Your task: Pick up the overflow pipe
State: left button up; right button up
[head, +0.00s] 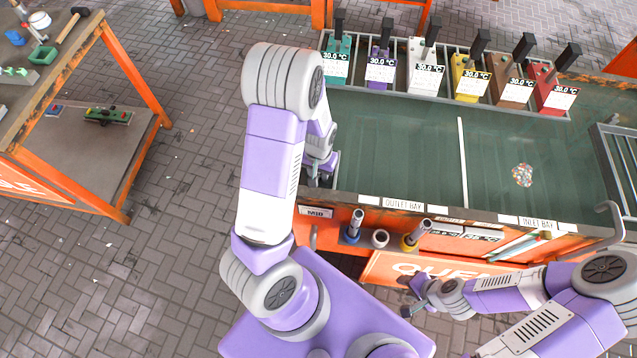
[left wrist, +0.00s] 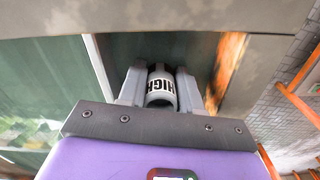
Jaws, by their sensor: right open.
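The overflow pipe (left wrist: 161,92) is a short pale grey tube marked HIGH, with its open end towards the left wrist camera. It sits between the two fingers of my left gripper (left wrist: 160,85), which lie close against both its sides with no clear gap. In the head view my left gripper (head: 318,178) is low at the left end of the tank, in the outlet bay, mostly hidden by my arm. The pipe cannot be made out there. My right gripper (head: 412,300) is open and empty in front of the tank.
The green-floored tank (head: 400,140) has a white divider (head: 462,160) and a pebble-like cluster (head: 522,175). Colored units with 30.0 °C labels (head: 428,75) line its back. A blue-based pipe (head: 355,222) and yellow-based pipe (head: 415,236) stand at the front. A workbench (head: 75,165) is left.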

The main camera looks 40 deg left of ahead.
pick_arm(q)
grip_shut()
jog(key=shift+r, duration=0.1)
